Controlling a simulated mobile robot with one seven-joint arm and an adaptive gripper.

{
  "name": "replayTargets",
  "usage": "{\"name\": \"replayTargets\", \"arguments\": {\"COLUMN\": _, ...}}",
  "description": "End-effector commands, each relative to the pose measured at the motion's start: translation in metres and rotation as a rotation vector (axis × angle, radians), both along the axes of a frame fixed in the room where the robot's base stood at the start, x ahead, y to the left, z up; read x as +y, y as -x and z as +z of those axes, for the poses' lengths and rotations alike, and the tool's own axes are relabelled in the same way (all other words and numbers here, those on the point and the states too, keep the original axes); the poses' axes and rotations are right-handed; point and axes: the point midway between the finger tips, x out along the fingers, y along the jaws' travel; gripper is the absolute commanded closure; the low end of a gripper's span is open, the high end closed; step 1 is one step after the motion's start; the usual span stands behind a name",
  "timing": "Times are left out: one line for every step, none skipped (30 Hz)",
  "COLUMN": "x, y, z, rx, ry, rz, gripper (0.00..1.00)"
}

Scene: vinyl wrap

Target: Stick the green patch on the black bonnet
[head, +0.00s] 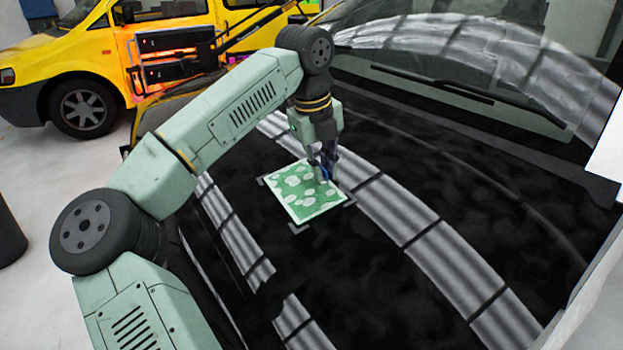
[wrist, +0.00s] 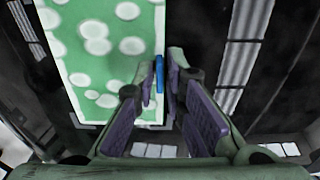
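The green patch (head: 299,190) with white spots and a pale border is over the black bonnet (head: 400,165), within grey corner marks (head: 298,229). It looks flat; I cannot tell whether all of it touches the bonnet. In the wrist view the patch (wrist: 105,50) fills the upper left. My gripper (head: 326,180) points down at the patch's right edge. In the wrist view its purple-padded fingers (wrist: 161,80) are close together around a narrow blue tab (wrist: 160,70) at that edge. The patch's edge beneath the fingers is partly hidden.
The windscreen (head: 450,75) and a wiper (head: 435,83) lie behind the bonnet. A yellow vehicle (head: 60,70) stands at the back left. A dark cylinder (head: 8,230) is at the left edge. The bonnet right of the patch is clear, with striped reflections.

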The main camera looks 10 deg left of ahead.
Motion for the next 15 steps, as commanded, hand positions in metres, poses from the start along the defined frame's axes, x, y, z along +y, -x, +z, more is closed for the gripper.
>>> {"name": "replayTargets", "arguments": {"x": 0.0003, "y": 0.0001, "z": -0.0005, "rx": 0.001, "ry": -0.001, "rz": 0.0, "gripper": 0.82}}
{"name": "replayTargets", "arguments": {"x": 0.0003, "y": 0.0001, "z": -0.0003, "rx": 0.001, "ry": -0.001, "rz": 0.0, "gripper": 0.8}}
{"name": "replayTargets", "arguments": {"x": 0.0003, "y": 0.0001, "z": -0.0004, "rx": 0.001, "ry": -0.001, "rz": 0.001, "gripper": 0.77}}
{"name": "replayTargets", "arguments": {"x": 0.0004, "y": 0.0001, "z": -0.0003, "rx": 0.001, "ry": -0.001, "rz": 0.001, "gripper": 0.75}}
{"name": "replayTargets", "arguments": {"x": 0.0004, "y": 0.0001, "z": -0.0003, "rx": 0.001, "ry": -0.001, "rz": 0.001, "gripper": 0.73}}
{"name": "replayTargets", "arguments": {"x": 0.0004, "y": 0.0001, "z": -0.0002, "rx": 0.001, "ry": -0.001, "rz": 0.001, "gripper": 0.72}}
{"name": "replayTargets", "arguments": {"x": 0.0004, "y": 0.0001, "z": -0.0002, "rx": 0.001, "ry": -0.001, "rz": 0.001, "gripper": 0.72}}
{"name": "replayTargets", "arguments": {"x": 0.0004, "y": 0.0001, "z": -0.0002, "rx": 0.001, "ry": -0.001, "rz": 0.001, "gripper": 0.72}}
{"name": "replayTargets", "arguments": {"x": 0.0004, "y": 0.0001, "z": -0.0002, "rx": 0.001, "ry": -0.001, "rz": 0.001, "gripper": 0.72}}
{"name": "replayTargets", "arguments": {"x": 0.0005, "y": 0.0, "z": -0.0002, "rx": 0.001, "ry": -0.001, "rz": 0.001, "gripper": 0.72}}
{"name": "replayTargets", "arguments": {"x": 0.0005, "y": 0.0, "z": -0.0001, "rx": 0.001, "ry": -0.001, "rz": 0.001, "gripper": 0.72}}
{"name": "replayTargets", "arguments": {"x": 0.0005, "y": 0.0, "z": -0.0001, "rx": 0.001, "ry": -0.001, "rz": 0.001, "gripper": 0.72}}
{"name": "replayTargets", "arguments": {"x": 0.0005, "y": 0.0, "z": -0.0001, "rx": 0.0, "ry": -0.001, "rz": 0.001, "gripper": 0.72}}
{"name": "replayTargets", "arguments": {"x": 0.0005, "y": 0.0001, "z": 0.0001, "rx": 0.0, "ry": -0.001, "rz": 0.001, "gripper": 0.72}}
{"name": "replayTargets", "arguments": {"x": 0.0006, "y": 0.0001, "z": 0.0008, "rx": 0.0, "ry": -0.001, "rz": 0.001, "gripper": 0.72}}
